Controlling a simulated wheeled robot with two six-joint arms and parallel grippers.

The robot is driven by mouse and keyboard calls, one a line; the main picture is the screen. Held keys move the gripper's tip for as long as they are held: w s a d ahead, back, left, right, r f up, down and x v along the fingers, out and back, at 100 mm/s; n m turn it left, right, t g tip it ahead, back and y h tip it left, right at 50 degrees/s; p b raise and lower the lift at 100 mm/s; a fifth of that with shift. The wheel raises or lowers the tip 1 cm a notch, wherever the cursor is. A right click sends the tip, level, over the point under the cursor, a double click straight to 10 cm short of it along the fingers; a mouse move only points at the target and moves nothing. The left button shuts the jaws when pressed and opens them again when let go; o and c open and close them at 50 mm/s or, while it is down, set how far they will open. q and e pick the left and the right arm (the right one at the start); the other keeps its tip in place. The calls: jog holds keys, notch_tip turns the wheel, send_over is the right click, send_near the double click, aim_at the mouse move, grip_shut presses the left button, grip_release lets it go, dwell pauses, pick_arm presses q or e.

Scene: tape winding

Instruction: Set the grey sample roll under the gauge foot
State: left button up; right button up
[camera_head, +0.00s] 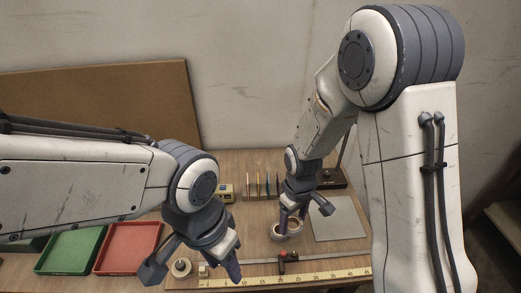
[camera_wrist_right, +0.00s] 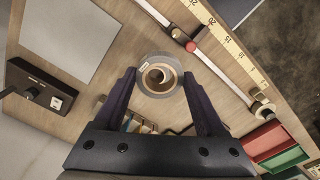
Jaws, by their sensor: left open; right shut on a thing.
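A grey ring-shaped roll with a brown inside (camera_head: 280,234) shows below my right gripper (camera_head: 293,213). In the right wrist view this roll (camera_wrist_right: 157,89) sits between the two fingertips of my right gripper (camera_wrist_right: 160,76), which is shut on it. A smaller ring shape shows within its outline; I cannot tell whether it is a second roll. A dark-based stand with a thin upright rod (camera_head: 331,179) is behind my right arm and shows in the right wrist view (camera_wrist_right: 38,92); its foot is not clear. My left gripper (camera_head: 224,265) is open near the front edge.
A grey plate (camera_head: 338,220) lies right of the roll. A yellow ruler (camera_head: 310,277) and a rail with a red slider (camera_head: 289,255) run along the front. A pale roll (camera_head: 181,269), green tray (camera_head: 70,251) and red tray (camera_head: 128,249) are left. Upright coloured strips (camera_head: 260,187) stand behind.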

jog(key=d+f+m, duration=0.2)
jog(key=w+d+f+m, duration=0.1)
jog(key=d+m, duration=0.1)
jog(key=d+f+m, duration=0.2)
jog(key=d, duration=0.1)
jog(key=shift+w+f+m, duration=0.2)
jog(key=shift+f+m, duration=0.1)
jog(key=shift+m, duration=0.1)
dwell(0.6)
